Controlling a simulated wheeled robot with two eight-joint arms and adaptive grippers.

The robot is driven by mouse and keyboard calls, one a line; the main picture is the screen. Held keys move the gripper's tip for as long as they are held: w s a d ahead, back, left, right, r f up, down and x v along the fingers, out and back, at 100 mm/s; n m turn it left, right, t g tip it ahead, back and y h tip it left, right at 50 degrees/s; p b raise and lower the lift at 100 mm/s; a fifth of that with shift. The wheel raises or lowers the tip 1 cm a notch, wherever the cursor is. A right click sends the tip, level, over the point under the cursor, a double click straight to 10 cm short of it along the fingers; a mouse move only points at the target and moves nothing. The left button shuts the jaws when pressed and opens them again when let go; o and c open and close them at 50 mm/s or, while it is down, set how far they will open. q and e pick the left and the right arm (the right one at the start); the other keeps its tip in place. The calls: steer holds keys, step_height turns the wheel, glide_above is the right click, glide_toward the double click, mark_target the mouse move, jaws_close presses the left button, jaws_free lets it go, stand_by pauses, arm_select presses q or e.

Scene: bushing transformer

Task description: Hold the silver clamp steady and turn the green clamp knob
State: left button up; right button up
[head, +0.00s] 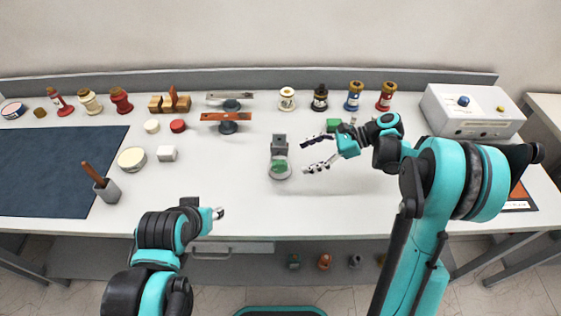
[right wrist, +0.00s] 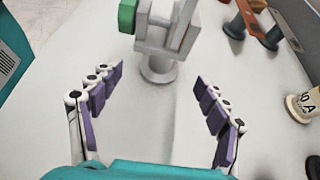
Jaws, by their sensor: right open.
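The silver clamp (head: 279,147) stands upright on a round base in the middle of the table. Its green knob (head: 280,166) faces the front edge. In the right wrist view the clamp (right wrist: 160,38) is ahead, and the green knob (right wrist: 128,15) is on its left, partly cut off by the frame. My right gripper (head: 304,156) is open and empty just right of the clamp, apart from it. Its spread fingers also show in the right wrist view (right wrist: 158,74). My left gripper (head: 217,213) is near the front edge, left of the clamp; its fingers are too small to judge.
A red-brown bar on a dark stand (head: 227,117) is behind and left of the clamp. Several spools and insulators line the back. A white box (head: 472,111) is at the right. A blue mat (head: 50,170) covers the left. The table in front of the clamp is clear.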

mark_target(275, 176)
arm_select(q)
step_height(275, 176, down, 3)
steer(key=b, duration=0.2)
steer(key=shift+b, duration=0.35)
arm_select(e)
steer(key=x, duration=0.8)
steer(key=shift+a+f, duration=0.15)
steer(key=shift+a, duration=0.05)
